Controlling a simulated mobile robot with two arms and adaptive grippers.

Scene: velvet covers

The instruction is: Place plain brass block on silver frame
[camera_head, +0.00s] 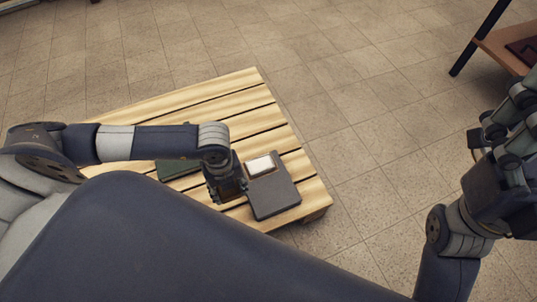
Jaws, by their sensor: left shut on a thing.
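My left gripper (229,194) points down over the slatted wooden table, just left of a dark grey flat cover. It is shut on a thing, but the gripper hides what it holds. The dark grey cover (277,197) lies near the table's right end. A pale, whitish block (260,165) sits at its upper left part, with a brownish edge below it. I cannot make out a plain brass block or clearly tell a silver frame.
The slatted wooden table (180,107) has bare slats behind my left arm. A dark green flat thing (177,169) lies left of the gripper, partly hidden by my arm. A brown table (512,45) with a dark red item stands at the upper right. Tiled floor lies between.

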